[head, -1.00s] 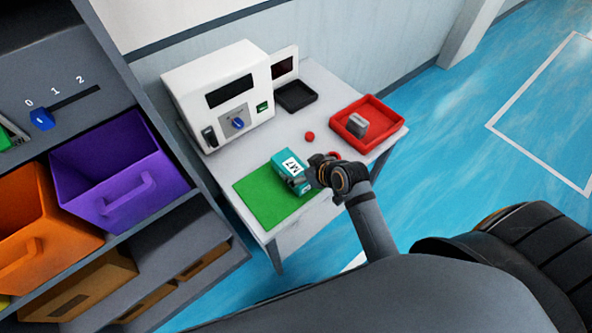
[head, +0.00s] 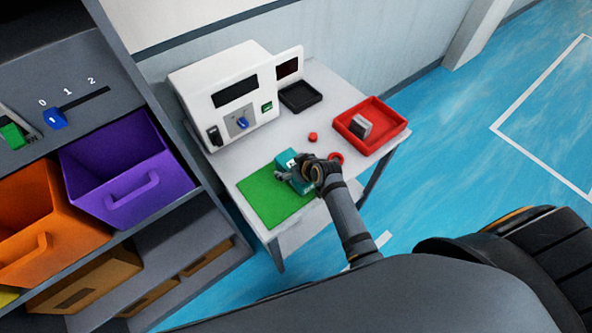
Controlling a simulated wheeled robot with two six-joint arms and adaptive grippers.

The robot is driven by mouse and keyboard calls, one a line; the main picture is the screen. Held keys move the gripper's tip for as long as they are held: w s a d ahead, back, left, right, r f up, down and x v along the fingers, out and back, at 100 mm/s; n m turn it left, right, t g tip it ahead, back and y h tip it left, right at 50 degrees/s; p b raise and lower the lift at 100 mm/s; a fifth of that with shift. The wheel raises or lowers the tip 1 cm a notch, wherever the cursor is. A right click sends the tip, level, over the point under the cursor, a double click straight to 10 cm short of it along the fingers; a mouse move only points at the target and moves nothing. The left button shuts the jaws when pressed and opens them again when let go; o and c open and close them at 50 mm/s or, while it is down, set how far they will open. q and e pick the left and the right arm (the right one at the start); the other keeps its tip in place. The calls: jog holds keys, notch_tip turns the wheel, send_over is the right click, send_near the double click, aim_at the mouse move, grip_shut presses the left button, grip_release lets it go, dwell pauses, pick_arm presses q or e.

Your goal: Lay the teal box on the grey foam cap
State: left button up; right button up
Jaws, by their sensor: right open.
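The teal box (head: 287,161) with a white label sits at the back right edge of the green mat (head: 268,199) on the white table. My right gripper (head: 292,176) is open and reaches over the box from the right, covering much of it and most of its label. I cannot tell whether the fingers touch the box. A small grey block (head: 361,126), perhaps the grey foam cap, stands in the red tray (head: 388,138). My left gripper is not in view.
A white machine (head: 225,97) with a blue knob stands at the back of the table, with a black tray (head: 300,96) beside it. A red button (head: 313,136) and a red ring (head: 337,158) are near the gripper. Shelves with a purple bin (head: 127,178) and an orange bin (head: 38,235) stand left.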

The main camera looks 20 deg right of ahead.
jog(key=shift+s, duration=0.1)
jog(key=shift+c, duration=0.2)
jog(key=c, duration=1.5)
jog(key=shift+r, duration=0.1)
jog(key=shift+c, duration=0.5)
